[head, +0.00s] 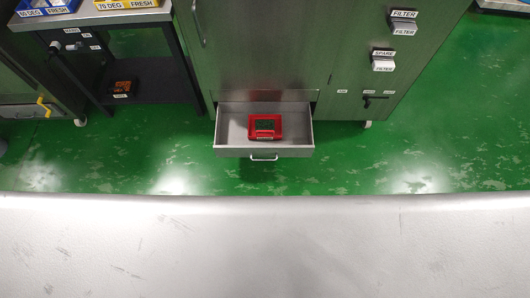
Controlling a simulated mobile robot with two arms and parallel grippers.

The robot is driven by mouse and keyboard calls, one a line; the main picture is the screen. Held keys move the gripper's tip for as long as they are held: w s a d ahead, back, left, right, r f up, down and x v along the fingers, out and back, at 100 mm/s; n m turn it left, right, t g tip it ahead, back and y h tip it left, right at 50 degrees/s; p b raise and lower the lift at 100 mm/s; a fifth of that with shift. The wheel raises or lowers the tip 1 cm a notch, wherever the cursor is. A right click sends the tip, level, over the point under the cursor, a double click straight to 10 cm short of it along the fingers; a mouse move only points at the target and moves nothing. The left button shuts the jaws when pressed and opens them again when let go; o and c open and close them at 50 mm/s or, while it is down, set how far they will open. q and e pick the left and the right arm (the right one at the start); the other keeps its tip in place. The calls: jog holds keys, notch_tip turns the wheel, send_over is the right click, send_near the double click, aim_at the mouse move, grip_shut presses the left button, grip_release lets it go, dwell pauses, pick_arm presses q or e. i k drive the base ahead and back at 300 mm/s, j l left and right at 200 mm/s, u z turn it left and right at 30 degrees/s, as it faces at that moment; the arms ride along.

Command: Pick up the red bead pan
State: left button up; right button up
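A small red pan (265,127) sits inside an open grey drawer (235,145) at the bottom of a large green-grey cabinet. The pan has a raised red rim around a dark middle, and a pale label on its front edge that is too small to read. It lies near the middle of the drawer, apart from the side walls. Neither of my grippers shows in the head view.
The drawer juts out over the green floor (400,165), with a handle on its front. A wide pale surface (265,245) fills the bottom of the view. A dark bench with blue and yellow bins (125,5) stands at the left.

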aim_at(260, 127)
jog(key=l+u, duration=0.1)
jog(key=u, duration=1.2)
jog(key=l+u, duration=0.35)
jog(key=k+l+u, duration=0.15)
jog(key=l+u, duration=0.2)
jog(key=k+l+u, duration=0.15)
jog(key=l+u, duration=0.25)
jog(key=k+l+u, duration=0.2)
jog(key=l+u, duration=0.15)
jog(key=l, duration=0.1)
